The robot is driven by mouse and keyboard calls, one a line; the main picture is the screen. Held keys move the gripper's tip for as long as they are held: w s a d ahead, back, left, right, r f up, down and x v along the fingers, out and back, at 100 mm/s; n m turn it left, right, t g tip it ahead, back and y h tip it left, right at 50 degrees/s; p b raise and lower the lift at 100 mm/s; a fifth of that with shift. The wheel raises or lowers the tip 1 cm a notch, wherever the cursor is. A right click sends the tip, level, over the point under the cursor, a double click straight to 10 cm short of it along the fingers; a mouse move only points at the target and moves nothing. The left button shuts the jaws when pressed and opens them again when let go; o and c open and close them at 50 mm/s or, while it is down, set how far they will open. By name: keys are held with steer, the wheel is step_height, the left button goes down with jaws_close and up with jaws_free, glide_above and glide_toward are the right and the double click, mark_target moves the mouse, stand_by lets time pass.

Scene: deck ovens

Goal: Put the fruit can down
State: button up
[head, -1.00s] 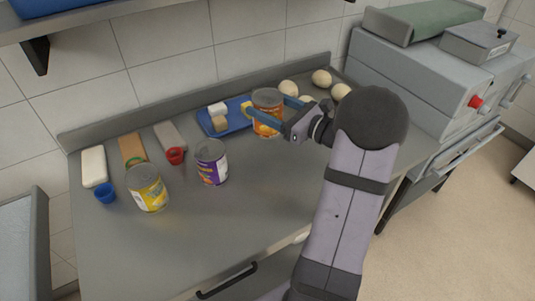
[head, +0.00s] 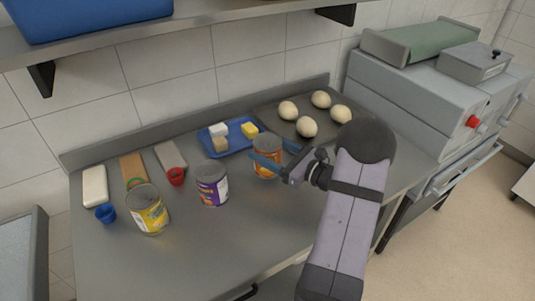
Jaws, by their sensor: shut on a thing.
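The can with an orange label (head: 266,160), which I take to be the fruit can, is upright between the blue fingers of my gripper (head: 268,160). My gripper is shut on it, coming from the right. The can is just in front of the blue tray's right end, low at the counter (head: 240,220); I cannot tell whether its base touches the surface. A purple-labelled can (head: 212,187) stands to its left, apart from it. A yellow-labelled can (head: 148,212) stands farther left.
A blue tray (head: 207,145) with several small blocks lies behind the held can. A dark tray (head: 273,107) with several dough balls is at the back right. The counter front is clear.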

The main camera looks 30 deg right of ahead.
steer(key=shift+f, duration=1.05)
steer(key=shift+f, duration=0.2)
steer(key=o, duration=1.6)
steer(key=shift+r, duration=0.15)
steer(key=b+v, duration=0.2)
steer(key=v, duration=1)
steer(key=shift+b, duration=0.3)
